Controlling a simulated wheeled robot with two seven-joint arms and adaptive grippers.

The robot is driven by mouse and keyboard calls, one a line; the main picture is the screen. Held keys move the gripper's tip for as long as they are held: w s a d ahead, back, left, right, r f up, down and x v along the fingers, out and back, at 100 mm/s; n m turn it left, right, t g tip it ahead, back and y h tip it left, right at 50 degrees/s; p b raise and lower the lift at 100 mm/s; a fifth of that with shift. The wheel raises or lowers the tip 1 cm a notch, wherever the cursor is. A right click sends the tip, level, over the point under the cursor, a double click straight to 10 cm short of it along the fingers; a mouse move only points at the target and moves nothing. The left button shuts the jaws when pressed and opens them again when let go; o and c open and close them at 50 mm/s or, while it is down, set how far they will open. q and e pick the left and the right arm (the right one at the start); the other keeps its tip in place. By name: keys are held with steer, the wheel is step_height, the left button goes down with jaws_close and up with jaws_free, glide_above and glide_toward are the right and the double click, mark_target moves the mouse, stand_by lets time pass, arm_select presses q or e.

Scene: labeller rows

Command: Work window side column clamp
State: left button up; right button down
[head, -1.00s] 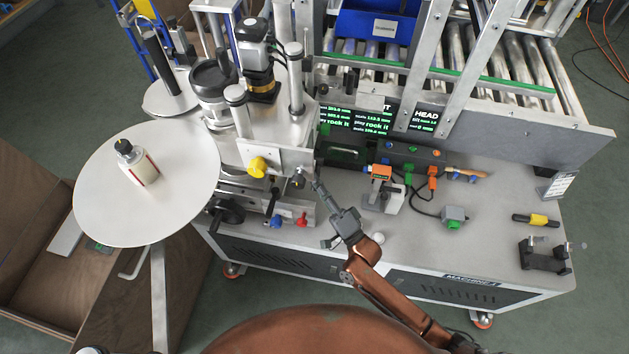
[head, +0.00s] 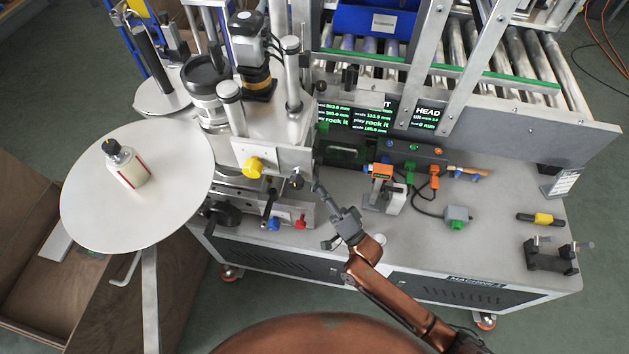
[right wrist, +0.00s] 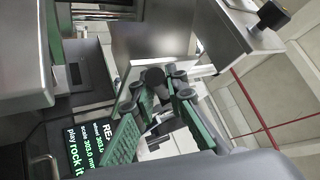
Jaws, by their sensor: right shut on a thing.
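The labeller's front plate (head: 278,158) carries a yellow knob (head: 253,167) at its left and a small dark clamp knob (head: 297,181) at its lower right, below a metal column (head: 293,75). My right gripper (head: 317,187) reaches up from the lower right, its fingertips at the dark knob. In the right wrist view, the green-padded fingers of my right gripper (right wrist: 159,95) are shut on a dark cylindrical clamp knob (right wrist: 153,77). The fingers partly hide the knob. I cannot tell how far it is turned. My left gripper is not in view.
A round white table (head: 95,215) with a bottle (head: 127,165) stands at the left. Blue (head: 273,223) and red (head: 300,221) knobs sit just below the plate. An orange-topped device (head: 381,180) and cables lie right of my arm.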

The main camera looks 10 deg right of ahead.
steer(key=c, duration=1.9)
jaws_free()
steer(key=shift+s+f, duration=0.1)
steer(key=v, duration=1.1)
steer(key=shift+s+d, duration=0.3)
steer(key=shift+f, duration=0.15)
